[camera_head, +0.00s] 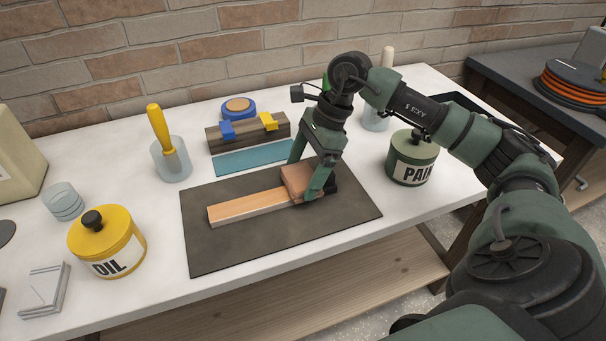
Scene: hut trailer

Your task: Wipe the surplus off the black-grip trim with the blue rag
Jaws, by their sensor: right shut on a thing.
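The trim (246,206) is a pale wooden strip lying on a dark mat (225,245). A black part, likely its grip, shows at its right end (331,187), partly behind my gripper. My right gripper (304,182) points down over the right part of the trim. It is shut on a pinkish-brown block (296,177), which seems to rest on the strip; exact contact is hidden. A flat teal-blue sheet (240,160), perhaps the blue rag, lies behind the mat, apart from the gripper. My left gripper is out of view.
A yellow-handled tool (160,128) stands in a clear jar (171,163). A dark wooden rack (228,141) with blue and yellow clips is behind. A green paint tin (413,158) stands right, near my arm.

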